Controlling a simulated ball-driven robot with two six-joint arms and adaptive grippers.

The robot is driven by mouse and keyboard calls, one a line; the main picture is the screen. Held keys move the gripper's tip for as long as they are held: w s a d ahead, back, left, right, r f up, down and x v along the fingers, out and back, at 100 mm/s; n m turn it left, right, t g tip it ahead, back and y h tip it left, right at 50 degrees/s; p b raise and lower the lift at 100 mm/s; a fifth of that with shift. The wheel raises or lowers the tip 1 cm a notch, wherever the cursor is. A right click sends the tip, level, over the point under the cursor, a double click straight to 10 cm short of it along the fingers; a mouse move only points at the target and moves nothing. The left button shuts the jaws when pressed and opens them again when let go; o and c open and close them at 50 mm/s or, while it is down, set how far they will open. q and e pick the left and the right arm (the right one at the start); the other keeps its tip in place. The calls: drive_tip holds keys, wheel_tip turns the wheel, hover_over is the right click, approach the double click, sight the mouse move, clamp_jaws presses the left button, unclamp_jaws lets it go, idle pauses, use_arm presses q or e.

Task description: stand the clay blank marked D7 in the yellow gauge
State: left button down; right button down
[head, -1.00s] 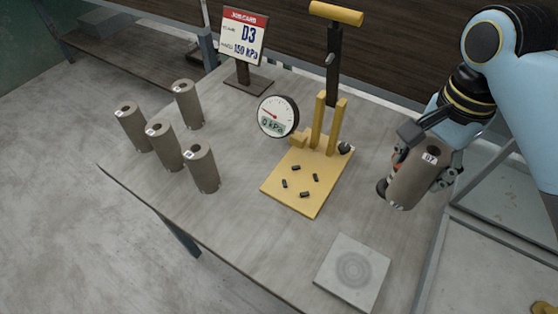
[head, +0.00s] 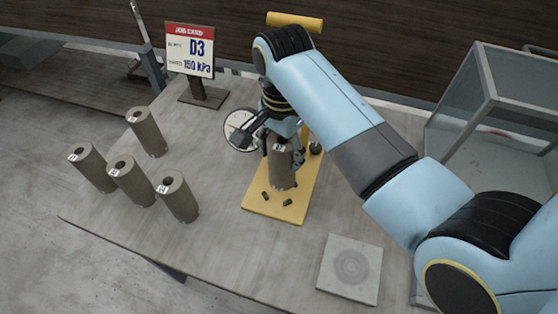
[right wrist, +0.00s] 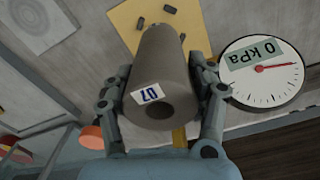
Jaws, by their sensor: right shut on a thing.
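The clay blank marked D7 (head: 283,172) is a grey-brown hollow cylinder with a white label at its top. My right gripper (head: 281,156) is shut on it and holds it about upright over the yellow gauge (head: 272,212). In the right wrist view the blank (right wrist: 163,62) sits between both fingers (right wrist: 163,98), with the yellow plate (right wrist: 128,20) beyond. Dark studs on the plate show around the blank; I cannot tell whether its foot touches the plate. The dial (right wrist: 263,85) reads 0 kPa. My arm hides much of the gauge's posts. My left gripper is out of view.
Several other clay blanks (head: 130,182) stand at the left of the table. A grey square slab (head: 350,268) lies at the front right. A glass-sided case (head: 490,120) stands at the right.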

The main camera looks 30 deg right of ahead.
drive_tip(key=shift+w+a+f, duration=0.1)
drive_tip(key=shift+w+a, duration=0.05)
drive_tip(key=shift+a, duration=0.05)
wheel_tip(320, 180, down, 3)
drive_tip(key=shift+f+p, duration=0.15)
drive_tip(key=shift+p, duration=0.2)
drive_tip(key=shift+f, duration=0.35)
drive_tip(key=shift+f, duration=0.1)
drive_tip(key=shift+c, duration=2)
unclamp_jaws()
wheel_tip(320, 180, up, 12)
drive_tip(key=shift+r+b, duration=0.1)
drive_tip(key=shift+b, duration=0.65)
